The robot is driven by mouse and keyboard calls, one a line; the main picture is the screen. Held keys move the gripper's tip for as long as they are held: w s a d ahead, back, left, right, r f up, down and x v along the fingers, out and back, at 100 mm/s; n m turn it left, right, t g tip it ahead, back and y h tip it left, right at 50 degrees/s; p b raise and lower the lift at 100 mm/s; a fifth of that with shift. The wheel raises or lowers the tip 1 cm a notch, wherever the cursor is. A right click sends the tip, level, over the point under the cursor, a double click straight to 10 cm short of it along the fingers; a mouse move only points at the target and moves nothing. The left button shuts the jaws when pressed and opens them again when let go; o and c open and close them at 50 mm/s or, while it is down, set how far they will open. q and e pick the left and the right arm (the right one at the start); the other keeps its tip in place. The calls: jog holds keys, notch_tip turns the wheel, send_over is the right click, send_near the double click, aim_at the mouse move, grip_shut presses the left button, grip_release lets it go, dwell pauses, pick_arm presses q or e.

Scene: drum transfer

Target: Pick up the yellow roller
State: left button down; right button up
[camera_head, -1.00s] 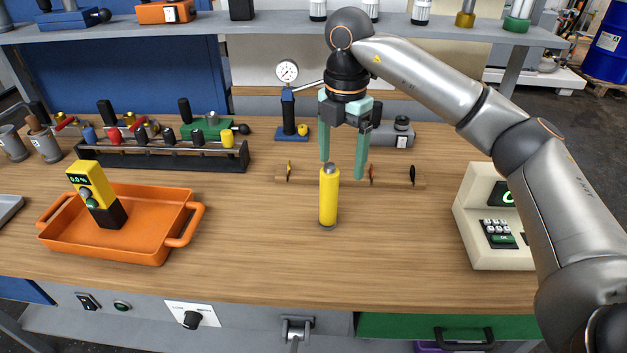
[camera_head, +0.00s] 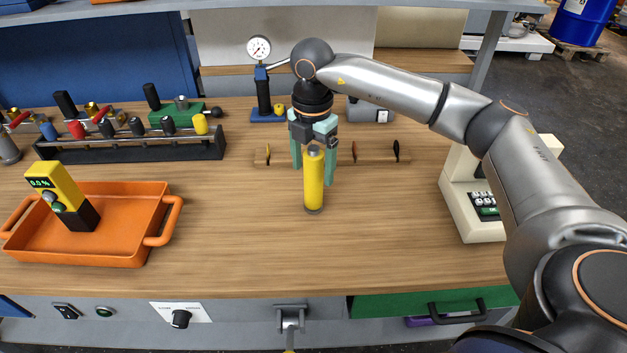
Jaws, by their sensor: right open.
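The yellow roller (camera_head: 314,182) stands upright on the wooden workbench in the head view, with a grey cap on top and a dark base. My right gripper (camera_head: 314,174) points down over it and is open. Its two green fingers reach down on either side of the roller's upper part, one left and one right. I cannot tell whether either finger touches it. My left gripper is not in view.
An orange tray (camera_head: 124,256) with a yellow-black meter (camera_head: 62,197) is at the left. A rack (camera_head: 140,148) of several handles stands behind it. A wooden rail (camera_head: 365,157) lies behind the roller. A cream keypad device (camera_head: 462,205) is at the right. The front bench is clear.

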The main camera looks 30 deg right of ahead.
aim_at(313, 176)
notch_tip(313, 176, down, 3)
jog(key=shift+f, duration=0.15)
jog(key=shift+c, duration=0.2)
grip_shut()
dwell(0.5)
